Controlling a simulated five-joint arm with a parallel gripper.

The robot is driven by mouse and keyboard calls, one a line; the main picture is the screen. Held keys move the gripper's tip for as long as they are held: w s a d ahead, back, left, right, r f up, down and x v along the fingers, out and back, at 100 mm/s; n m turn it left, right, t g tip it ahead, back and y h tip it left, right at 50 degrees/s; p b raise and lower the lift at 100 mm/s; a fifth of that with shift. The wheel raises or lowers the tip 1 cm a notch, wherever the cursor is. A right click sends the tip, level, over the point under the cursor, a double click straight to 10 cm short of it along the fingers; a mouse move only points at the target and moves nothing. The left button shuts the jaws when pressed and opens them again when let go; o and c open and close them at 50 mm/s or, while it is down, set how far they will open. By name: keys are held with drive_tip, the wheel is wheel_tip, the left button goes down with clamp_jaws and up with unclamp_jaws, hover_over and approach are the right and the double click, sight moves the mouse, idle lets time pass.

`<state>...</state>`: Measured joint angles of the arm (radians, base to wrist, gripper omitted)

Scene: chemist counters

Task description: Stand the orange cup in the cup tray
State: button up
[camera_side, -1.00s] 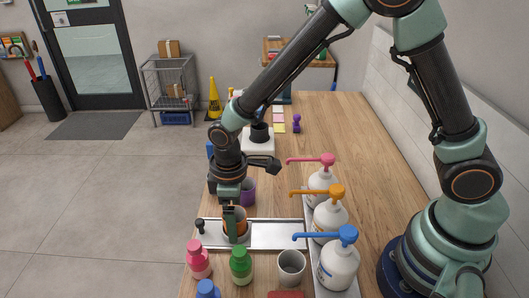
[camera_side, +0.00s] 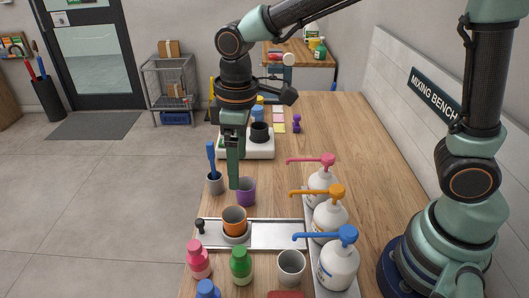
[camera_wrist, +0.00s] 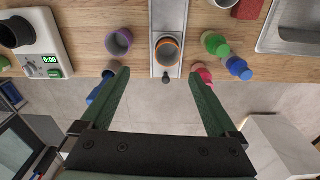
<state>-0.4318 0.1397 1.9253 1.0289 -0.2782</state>
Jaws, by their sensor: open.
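The orange cup (camera_side: 234,221) stands upright in a round holder at the left end of the silver cup tray (camera_side: 280,234). In the wrist view the orange cup (camera_wrist: 166,52) shows its open mouth, with the tray (camera_wrist: 169,15) running away above it. My gripper (camera_side: 234,186) is raised above and behind the cup, apart from it. In the wrist view my gripper (camera_wrist: 160,92) has its two green fingers spread wide with nothing between them.
A purple cup (camera_side: 246,191) stands just behind the tray. Pump bottles (camera_side: 329,218) line its right side. Pink (camera_side: 199,260) and green (camera_side: 241,266) bottles and a grey cup (camera_side: 291,267) stand in front. A white scale (camera_side: 262,148) is farther back.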

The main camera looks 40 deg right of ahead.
drive_tip(key=s+d+r+m+t, duration=0.2)
drive_tip(key=s+d+r+m, duration=0.1)
drive_tip(key=d, duration=0.5)
drive_tip(key=s+d+r+m+t, duration=0.3)
drive_tip(key=d+r+m, duration=0.1)
drive_tip(key=d, duration=0.4)
drive_tip(key=shift+s+d+m, duration=0.15)
drive_tip(key=shift+s+m, duration=0.2)
drive_tip(key=shift+m, duration=0.25)
